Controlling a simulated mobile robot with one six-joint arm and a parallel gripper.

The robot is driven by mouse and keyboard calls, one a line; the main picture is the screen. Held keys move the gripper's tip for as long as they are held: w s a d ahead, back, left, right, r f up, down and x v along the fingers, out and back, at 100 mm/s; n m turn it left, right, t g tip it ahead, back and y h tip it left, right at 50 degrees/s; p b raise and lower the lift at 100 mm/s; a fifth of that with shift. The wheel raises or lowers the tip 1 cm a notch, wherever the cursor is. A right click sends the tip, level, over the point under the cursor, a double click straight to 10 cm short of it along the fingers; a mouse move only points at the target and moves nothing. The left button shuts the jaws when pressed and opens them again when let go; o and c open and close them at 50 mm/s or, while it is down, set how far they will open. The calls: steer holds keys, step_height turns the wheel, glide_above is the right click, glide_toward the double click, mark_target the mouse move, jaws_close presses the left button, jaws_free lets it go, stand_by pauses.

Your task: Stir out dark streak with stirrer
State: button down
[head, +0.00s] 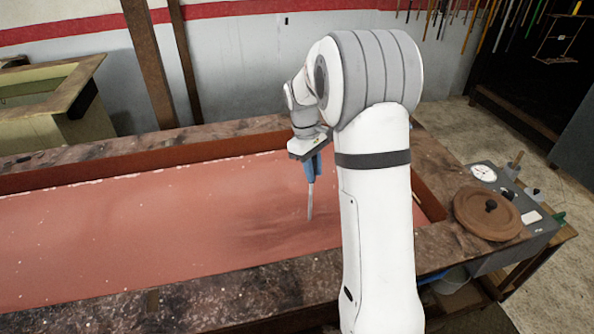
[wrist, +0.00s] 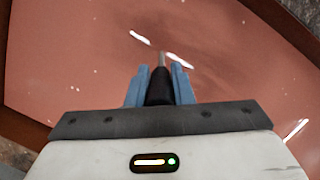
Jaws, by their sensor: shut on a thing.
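My gripper (head: 312,168) is shut on the dark handle of the stirrer, with a blue finger on each side of it in the wrist view (wrist: 160,84). The stirrer's thin grey rod (head: 310,203) points down to the red liquid (head: 120,225) in the long vat. Its lower end meets the surface in the head view, but I cannot tell how deep it reaches. A dark streak (head: 285,238) lies on the liquid around and beside the rod, toward the vat's right end. My arm hides part of the vat there.
The vat has a wide speckled rim (head: 220,308) and raised inner walls. At the right are a round brown lid (head: 488,212) and a white dial (head: 483,172). Wooden posts (head: 148,62) stand behind the vat. The liquid's left side is open.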

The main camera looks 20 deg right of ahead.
steer(key=d, duration=0.4)
steer(key=a+p, duration=0.2)
steer(key=a, duration=1.8)
steer(key=d, duration=1)
steer(key=shift+d, duration=0.15)
steer(key=shift+r, duration=0.1)
steer(key=s+d+p+v, duration=0.1)
steer(key=p+v, duration=0.3)
steer(key=v, duration=0.4)
steer(key=s+d+p+v, duration=0.1)
steer(key=p+v, duration=0.4)
steer(key=v, duration=0.2)
steer(key=shift+s+r, duration=0.3)
steer(key=shift+r, duration=0.4)
stand_by(2.1)
